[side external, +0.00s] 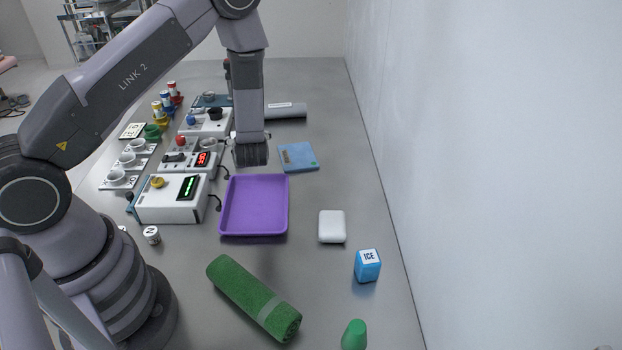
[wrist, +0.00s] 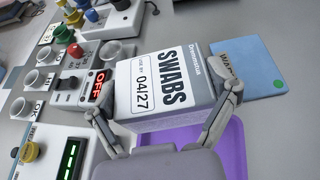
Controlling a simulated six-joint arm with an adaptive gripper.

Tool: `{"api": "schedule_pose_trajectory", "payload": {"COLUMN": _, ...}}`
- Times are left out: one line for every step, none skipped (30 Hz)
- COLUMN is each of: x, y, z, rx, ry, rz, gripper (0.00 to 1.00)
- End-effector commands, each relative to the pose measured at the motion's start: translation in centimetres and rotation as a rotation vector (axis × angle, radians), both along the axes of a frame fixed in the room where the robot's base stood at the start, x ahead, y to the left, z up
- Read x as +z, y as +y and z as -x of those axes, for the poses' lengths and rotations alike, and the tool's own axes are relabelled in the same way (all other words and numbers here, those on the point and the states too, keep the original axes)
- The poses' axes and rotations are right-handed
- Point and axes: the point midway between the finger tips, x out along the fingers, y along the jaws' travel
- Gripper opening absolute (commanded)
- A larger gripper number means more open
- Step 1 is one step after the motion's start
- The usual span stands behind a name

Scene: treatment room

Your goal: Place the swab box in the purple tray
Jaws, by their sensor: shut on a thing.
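The swab box (wrist: 165,85) is white and grey with "SWABS" and "04/27" on it. In the wrist view it sits between the two fingers of my gripper (wrist: 163,125), which is shut on it. In the side external view my gripper (side external: 250,150) is behind the far edge of the purple tray (side external: 254,233), and the box is mostly hidden by it. The purple tray is empty in that view. Part of it also shows in the wrist view (wrist: 234,150), below and beyond the box.
A blue flat pad (side external: 298,157) lies right of my gripper. Devices with displays (side external: 172,205) stand left of the tray. A white block (side external: 332,227), a blue ICE box (side external: 367,266) and a green rolled towel (side external: 250,295) lie nearer. A wall (side external: 480,150) bounds the right side.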

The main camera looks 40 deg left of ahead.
Motion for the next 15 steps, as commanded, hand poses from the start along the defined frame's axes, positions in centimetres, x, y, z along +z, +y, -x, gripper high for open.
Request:
{"api": "schedule_pose_trajectory", "payload": {"x": -0.4, "y": -2.1, "z": 0.7, "rx": 0.022, "ry": 0.003, "rz": -0.003, "gripper": 0.50}}
{"api": "schedule_pose_trajectory", "payload": {"x": -0.6, "y": -2.9, "z": 1.3, "rx": 0.042, "ry": 0.003, "rz": -0.006, "gripper": 0.50}}
{"api": "schedule_pose_trajectory", "payload": {"x": -0.8, "y": -4.0, "z": 2.0, "rx": 0.067, "ry": 0.002, "rz": -0.010, "gripper": 0.50}}
{"api": "schedule_pose_trajectory", "payload": {"x": -0.9, "y": -4.7, "z": 2.5, "rx": 0.084, "ry": 0.002, "rz": -0.014, "gripper": 0.50}}
{"api": "schedule_pose_trajectory", "payload": {"x": -1.0, "y": -5.4, "z": 3.0, "rx": 0.100, "ry": 0.002, "rz": -0.016, "gripper": 0.50}}
{"api": "schedule_pose_trajectory", "payload": {"x": -1.0, "y": -6.1, "z": 3.6, "rx": 0.119, "ry": 0.000, "rz": -0.021, "gripper": 0.50}}
{"api": "schedule_pose_trajectory", "payload": {"x": -1.1, "y": -6.5, "z": 4.0, "rx": 0.132, "ry": -0.001, "rz": -0.024, "gripper": 0.50}}
{"api": "schedule_pose_trajectory", "payload": {"x": -1.1, "y": -6.9, "z": 4.4, "rx": 0.143, "ry": -0.003, "rz": -0.026, "gripper": 0.50}}
{"api": "schedule_pose_trajectory", "payload": {"x": -1.2, "y": -7.3, "z": 4.8, "rx": 0.155, "ry": -0.005, "rz": -0.030, "gripper": 0.50}}
{"api": "schedule_pose_trajectory", "payload": {"x": -1.4, "y": -7.5, "z": 5.1, "rx": 0.163, "ry": -0.004, "rz": -0.032, "gripper": 0.50}}
{"api": "schedule_pose_trajectory", "payload": {"x": -1.7, "y": -7.7, "z": 5.2, "rx": 0.168, "ry": -0.004, "rz": -0.034, "gripper": 0.50}}
{"api": "schedule_pose_trajectory", "payload": {"x": -2.2, "y": -7.8, "z": 5.4, "rx": 0.173, "ry": -0.003, "rz": -0.035, "gripper": 0.50}}
{"api": "schedule_pose_trajectory", "payload": {"x": -2.7, "y": -7.9, "z": 5.5, "rx": 0.177, "ry": -0.003, "rz": -0.037, "gripper": 0.50}}
{"api": "schedule_pose_trajectory", "payload": {"x": -3.2, "y": -7.9, "z": 5.6, "rx": 0.179, "ry": -0.003, "rz": -0.037, "gripper": 0.50}}
{"api": "schedule_pose_trajectory", "payload": {"x": -3.9, "y": -7.9, "z": 5.6, "rx": 0.179, "ry": -0.003, "rz": -0.037, "gripper": 0.50}}
